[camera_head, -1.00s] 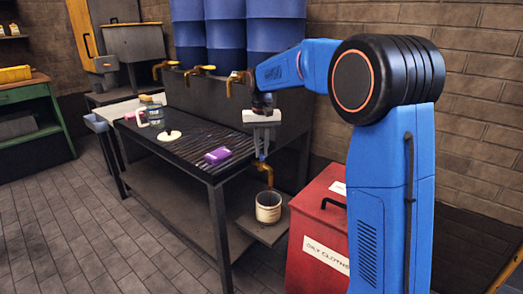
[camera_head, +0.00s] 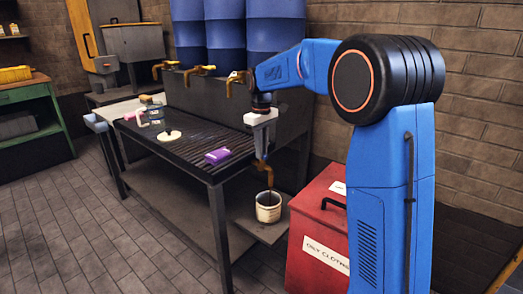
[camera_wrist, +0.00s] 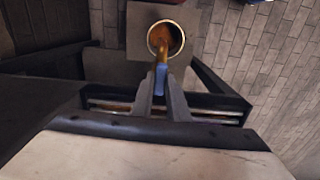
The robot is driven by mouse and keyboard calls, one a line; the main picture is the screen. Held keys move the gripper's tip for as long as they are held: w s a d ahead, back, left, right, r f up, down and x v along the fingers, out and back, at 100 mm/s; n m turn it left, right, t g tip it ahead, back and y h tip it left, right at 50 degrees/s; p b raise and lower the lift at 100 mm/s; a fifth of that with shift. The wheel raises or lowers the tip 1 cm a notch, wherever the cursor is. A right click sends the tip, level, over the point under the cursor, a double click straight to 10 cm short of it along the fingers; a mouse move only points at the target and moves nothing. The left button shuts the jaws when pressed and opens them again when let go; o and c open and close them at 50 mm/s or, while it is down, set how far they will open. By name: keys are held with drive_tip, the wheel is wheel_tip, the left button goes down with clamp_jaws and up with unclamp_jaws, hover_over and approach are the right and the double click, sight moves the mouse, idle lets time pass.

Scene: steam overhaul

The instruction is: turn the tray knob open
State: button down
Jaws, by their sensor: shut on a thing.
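The tray knob (camera_wrist: 160,78) is a small blue handle at the tray's right end. In the wrist view it lies between the fingertips of my gripper (camera_wrist: 161,83). In the head view my gripper (camera_head: 261,156) points down at that end, shut on the knob and hiding it. A brass drain pipe (camera_head: 268,176) bends down below the fingers, above a cream pot (camera_head: 268,210). The pot also shows in the wrist view (camera_wrist: 150,45), with brown inside it. I cannot tell whether liquid flows. The dark slatted tray (camera_head: 190,158) tops the metal bench.
A purple block (camera_head: 217,156) and a pale disc with a knob (camera_head: 169,136) lie on the tray. Several brass taps (camera_head: 200,71) line the back under blue drums (camera_head: 225,40). A red bin (camera_head: 318,220) stands close right of the pot.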

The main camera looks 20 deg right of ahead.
idle(0.3)
drive_tip(key=c, duration=1.7)
unclamp_jaws()
drive_tip(key=shift+r, duration=0.1)
wheel_tip(320, 180, up, 17)
drive_tip(key=shift+r, duration=0.1)
